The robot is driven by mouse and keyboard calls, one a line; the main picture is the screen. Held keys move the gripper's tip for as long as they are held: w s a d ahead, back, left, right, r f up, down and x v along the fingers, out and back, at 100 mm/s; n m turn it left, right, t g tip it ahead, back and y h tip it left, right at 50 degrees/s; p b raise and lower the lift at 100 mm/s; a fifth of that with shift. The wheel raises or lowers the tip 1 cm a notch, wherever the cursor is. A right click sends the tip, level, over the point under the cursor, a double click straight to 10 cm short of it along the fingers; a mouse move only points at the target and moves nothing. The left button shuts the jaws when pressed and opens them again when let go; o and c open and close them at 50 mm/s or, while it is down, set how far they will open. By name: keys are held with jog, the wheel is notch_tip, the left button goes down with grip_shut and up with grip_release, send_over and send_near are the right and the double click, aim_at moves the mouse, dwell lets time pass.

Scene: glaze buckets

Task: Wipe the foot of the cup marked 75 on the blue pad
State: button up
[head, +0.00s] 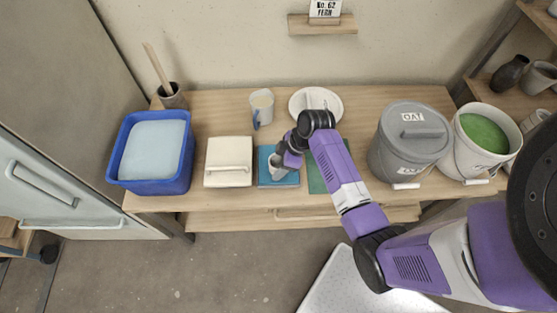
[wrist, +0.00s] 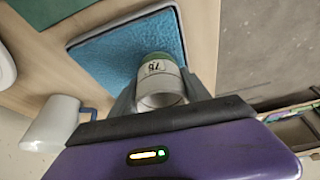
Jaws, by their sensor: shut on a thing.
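My gripper (head: 283,162) is shut on a small pale cup (wrist: 160,88) at the blue pad (head: 288,181). The marking on the cup reads 75, upside down in the wrist view. The cup's far end, toward the pad, shows a green band. Its near end shows a pale round rim between my fingers. In the wrist view the blue pad (wrist: 110,55) has a dark edge and lies just beyond the cup. In the head view the cup (head: 276,165) is partly hidden by my gripper. I cannot tell whether its foot touches the pad.
A white lidded box (head: 228,155) and a blue tub (head: 185,160) stand left of the pad. A green pad (head: 316,181) lies right. A grey OAT bucket (head: 395,155) and a green-filled bucket (head: 460,150) stand right.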

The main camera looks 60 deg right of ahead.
jog(key=shift+w+d+f+b, duration=0.1)
jog(key=shift+w+d+b, duration=0.4)
jog(key=shift+w+d, duration=0.3)
jog(key=shift+w+d+r+b, duration=0.1)
jog(key=shift+w+d+b, duration=0.5)
jog(key=shift+d, duration=0.45)
jog(key=shift+w+d+f+b, duration=0.1)
jog(key=shift+w+d+b, duration=0.3)
jog(key=shift+w+d, duration=0.45)
jog(key=shift+s+a+p, duration=0.65)
jog(key=shift+a+p, duration=0.05)
jog(key=shift+p, duration=0.15)
jog(key=shift+s+a+p, duration=0.8)
jog(key=shift+a, duration=0.2)
jog(key=shift+s+a+p, duration=0.8)
jog(key=shift+a, duration=0.2)
jog(key=shift+r, duration=0.25)
notch_tip(320, 180, up, 7)
jog(key=p, duration=0.5)
jog(key=shift+p, duration=0.4)
jog(key=shift+f, duration=0.1)
